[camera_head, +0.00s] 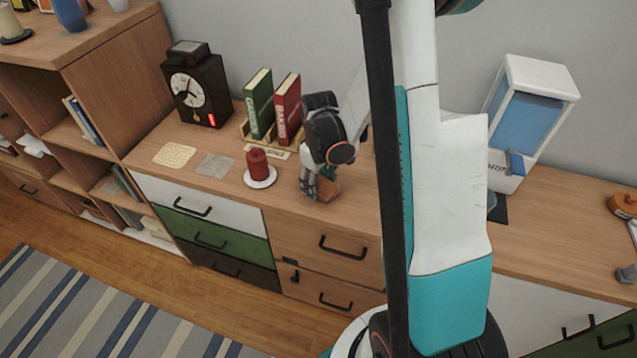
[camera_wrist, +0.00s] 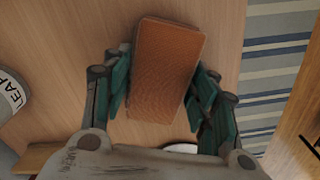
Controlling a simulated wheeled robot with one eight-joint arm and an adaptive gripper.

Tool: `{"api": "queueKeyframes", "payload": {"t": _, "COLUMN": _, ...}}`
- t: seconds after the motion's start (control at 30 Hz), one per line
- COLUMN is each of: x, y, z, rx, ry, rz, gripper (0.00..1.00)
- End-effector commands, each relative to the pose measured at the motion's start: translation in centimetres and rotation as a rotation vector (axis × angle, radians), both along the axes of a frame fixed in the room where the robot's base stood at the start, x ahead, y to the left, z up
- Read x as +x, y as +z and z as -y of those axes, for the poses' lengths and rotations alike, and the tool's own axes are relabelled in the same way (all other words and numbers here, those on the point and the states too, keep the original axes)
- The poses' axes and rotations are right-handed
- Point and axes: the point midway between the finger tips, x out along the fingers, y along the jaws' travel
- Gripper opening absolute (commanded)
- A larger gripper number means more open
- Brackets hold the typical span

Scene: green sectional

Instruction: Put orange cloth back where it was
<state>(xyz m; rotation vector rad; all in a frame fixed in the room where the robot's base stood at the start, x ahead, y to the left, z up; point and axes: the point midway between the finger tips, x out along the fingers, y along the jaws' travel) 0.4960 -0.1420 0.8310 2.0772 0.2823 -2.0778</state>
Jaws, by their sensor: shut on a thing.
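The orange cloth (camera_wrist: 166,72) is a flat, folded-looking rectangle with a woven texture in the wrist view. My gripper (camera_wrist: 162,85) is shut on it, with a teal finger at each long side. In the head view my gripper (camera_head: 319,188) is low over the wooden dresser top (camera_head: 225,183), right of the red candle. The orange cloth (camera_head: 328,188) shows there beside the fingertips, partly hidden by them. I cannot tell whether it touches the dresser top.
A red candle (camera_head: 257,163) stands on a white saucer (camera_head: 260,181). A beige square (camera_head: 174,155) and a grey square (camera_head: 214,165) lie farther left. Behind are a dark clock (camera_head: 197,88) and green and red books (camera_head: 287,108). A white-and-blue dispenser (camera_head: 530,115) stands right.

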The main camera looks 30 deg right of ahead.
Motion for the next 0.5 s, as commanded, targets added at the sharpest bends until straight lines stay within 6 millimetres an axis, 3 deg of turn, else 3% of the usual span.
{"api": "queueKeyframes", "payload": {"t": 0.13, "x": 0.01, "y": -0.46, "z": 0.01, "rx": 0.0, "ry": 0.0, "rz": 0.0, "gripper": 0.23}}
{"api": "queueKeyframes", "payload": {"t": 0.17, "x": 0.01, "y": -0.34, "z": 0.01, "rx": 0.0, "ry": 0.0, "rz": 0.0, "gripper": 0.6}}
{"api": "queueKeyframes", "payload": {"t": 0.23, "x": 0.01, "y": -0.3, "z": 0.0, "rx": 0.0, "ry": 0.0, "rz": 0.0, "gripper": 0.73}}
{"api": "queueKeyframes", "payload": {"t": 0.5, "x": 0.01, "y": -0.28, "z": 0.01, "rx": 0.0, "ry": 0.0, "rz": 0.0, "gripper": 0.73}}
